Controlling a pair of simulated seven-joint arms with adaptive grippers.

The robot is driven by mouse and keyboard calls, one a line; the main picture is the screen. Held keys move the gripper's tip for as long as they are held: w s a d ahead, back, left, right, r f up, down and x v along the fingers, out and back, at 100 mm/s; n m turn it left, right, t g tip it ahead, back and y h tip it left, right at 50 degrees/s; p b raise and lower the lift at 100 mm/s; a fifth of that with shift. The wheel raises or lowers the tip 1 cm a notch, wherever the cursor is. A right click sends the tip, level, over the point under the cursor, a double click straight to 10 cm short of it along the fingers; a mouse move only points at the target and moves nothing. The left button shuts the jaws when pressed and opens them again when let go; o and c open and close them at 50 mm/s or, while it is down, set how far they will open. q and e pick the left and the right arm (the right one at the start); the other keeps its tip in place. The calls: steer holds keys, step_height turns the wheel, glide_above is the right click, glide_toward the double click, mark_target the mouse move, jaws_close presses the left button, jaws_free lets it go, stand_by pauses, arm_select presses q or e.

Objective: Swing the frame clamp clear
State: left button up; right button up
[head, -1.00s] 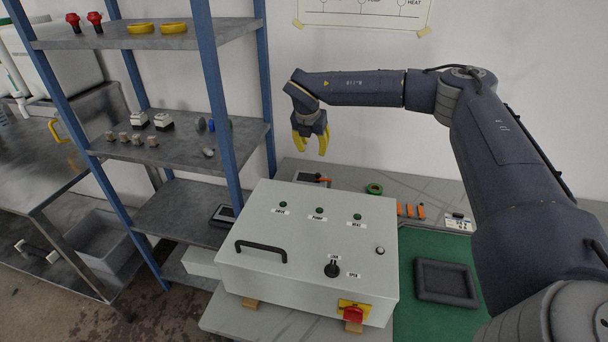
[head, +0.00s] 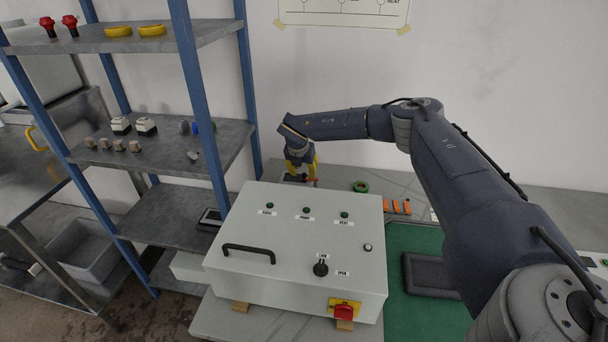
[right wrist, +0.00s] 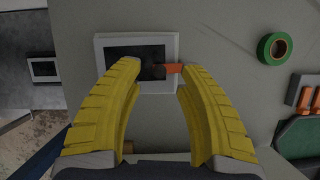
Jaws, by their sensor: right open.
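A small white frame (right wrist: 102,45) around a dark panel (right wrist: 122,55) lies on the grey bench behind the control box. A clamp with an orange handle (right wrist: 171,69) and a dark pivot lies across the panel, its handle reaching the frame's right side. The orange handle (head: 311,180) also shows in the head view. My right gripper (right wrist: 158,68) is open, with its yellow fingers on either side of the clamp in the right wrist view. I cannot tell whether they touch it. In the head view the right gripper (head: 302,168) hangs pointing down and partly covers the frame. My left gripper is out of view.
The grey control box (head: 300,235) with a black handle stands in front of the frame. A green tape roll (head: 360,187) and orange pieces (head: 396,206) lie to the right. A blue-posted shelf (head: 190,80) stands close on the left.

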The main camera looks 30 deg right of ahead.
steer(key=shift+x, duration=1.2)
jaws_close()
